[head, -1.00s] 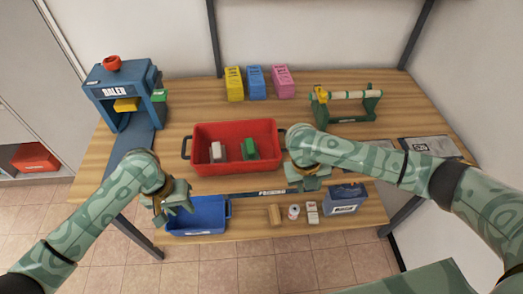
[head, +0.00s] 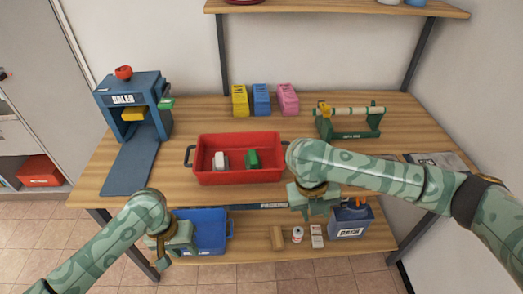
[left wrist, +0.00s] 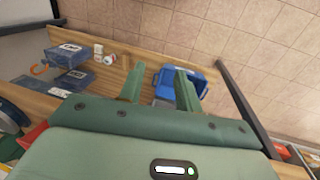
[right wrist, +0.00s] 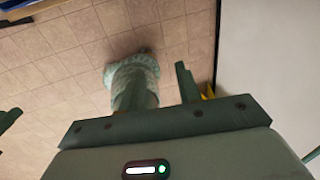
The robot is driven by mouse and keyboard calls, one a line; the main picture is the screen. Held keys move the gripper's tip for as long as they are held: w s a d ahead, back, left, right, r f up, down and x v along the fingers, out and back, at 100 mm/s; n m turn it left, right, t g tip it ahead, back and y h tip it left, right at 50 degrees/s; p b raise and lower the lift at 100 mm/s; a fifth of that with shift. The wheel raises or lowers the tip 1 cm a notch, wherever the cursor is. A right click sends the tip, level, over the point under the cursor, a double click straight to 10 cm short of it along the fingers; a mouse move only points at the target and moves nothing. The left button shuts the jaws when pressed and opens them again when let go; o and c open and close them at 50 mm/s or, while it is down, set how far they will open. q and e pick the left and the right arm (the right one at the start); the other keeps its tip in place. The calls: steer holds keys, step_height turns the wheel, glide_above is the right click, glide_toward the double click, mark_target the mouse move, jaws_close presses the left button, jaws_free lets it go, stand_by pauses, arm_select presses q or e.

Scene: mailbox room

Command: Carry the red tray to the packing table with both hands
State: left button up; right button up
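The red tray (head: 210,178) rests level on the wooden packing table (head: 150,182), with a dark handle at its left end. Its right end is partly hidden by my right arm. A white item (head: 220,160) and a green item (head: 252,159) lie inside. My left gripper (head: 163,262) is below and left of the tray, in front of the table beside the blue bin, apart from the tray. Its fingers are spread and empty in the left wrist view (left wrist: 160,85). My right gripper (head: 318,208) is near the front edge, right of the tray, with spread, empty fingers.
A blue baler (head: 118,90) stands at the left, a roll stand (head: 348,122) at the right. Yellow, blue and pink boxes (head: 262,100) stand behind the tray. A blue bin (head: 208,228), a can (head: 297,234) and a dark blue box (head: 350,222) sit on the lower shelf.

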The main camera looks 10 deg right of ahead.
steer(key=shift+v, duration=2)
